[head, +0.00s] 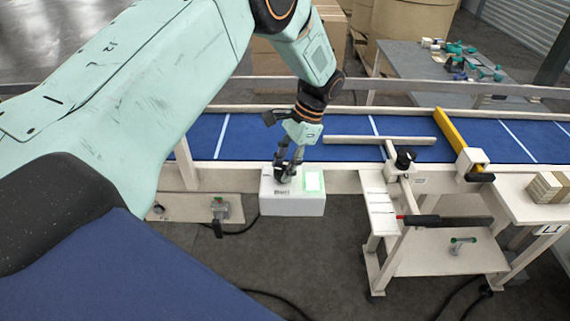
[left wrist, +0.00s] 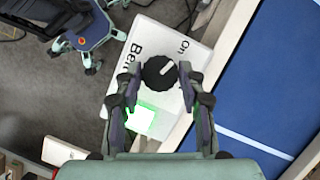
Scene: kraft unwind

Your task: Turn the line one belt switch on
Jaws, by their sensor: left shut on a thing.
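The belt switch is a white box (head: 292,203) fixed at the near side of the blue conveyor; it also shows in the left wrist view (left wrist: 196,52). It carries a round black knob (left wrist: 159,73) with a white pointer line, printed lettering including "On" and "Bel", and a bright green lit panel (head: 313,181). In the left wrist view the pointer line slants to the upper right, towards the "On" side. My left gripper (head: 288,172) is at the box top, its fingers on both sides of the knob and shut on it. The fingers hide the knob in the head view. My right gripper is not in view.
The blue conveyor belt (head: 255,138) runs behind the box, with a yellow bar (head: 452,132) across it. A pale cart (head: 450,262) with a black-handled lever stands to the right. Cables lie on the grey floor. A table with tools (head: 420,65) stands at the back right.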

